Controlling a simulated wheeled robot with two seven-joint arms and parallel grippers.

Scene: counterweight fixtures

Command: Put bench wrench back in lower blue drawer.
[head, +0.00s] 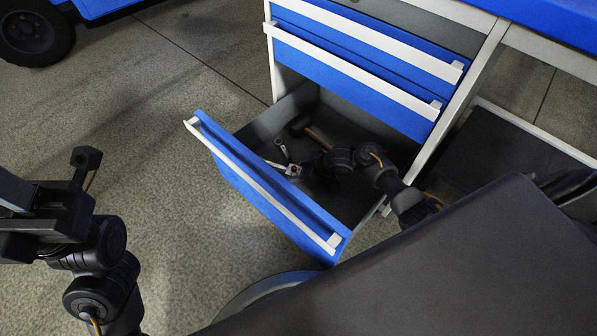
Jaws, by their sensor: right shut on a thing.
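The lower blue drawer (262,196) is pulled open, and its dark inside shows. My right gripper (291,168) is down inside the drawer, near the front panel. It is shut on a small grey metal piece, which looks like the bench wrench (283,152). Much of this piece is hidden by the gripper, and I cannot tell whether it touches the drawer floor. My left gripper (60,200) is at the left edge, away from the drawer and partly cut off. Its jaw opening is not clear.
A hammer with a brown handle (318,137) lies at the back of the drawer. Two blue drawers above (350,82) are shut. A blue worktop (545,18) is at the top right. Open grey floor (170,120) lies left of the drawer. A black wheel (30,35) stands at the top left.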

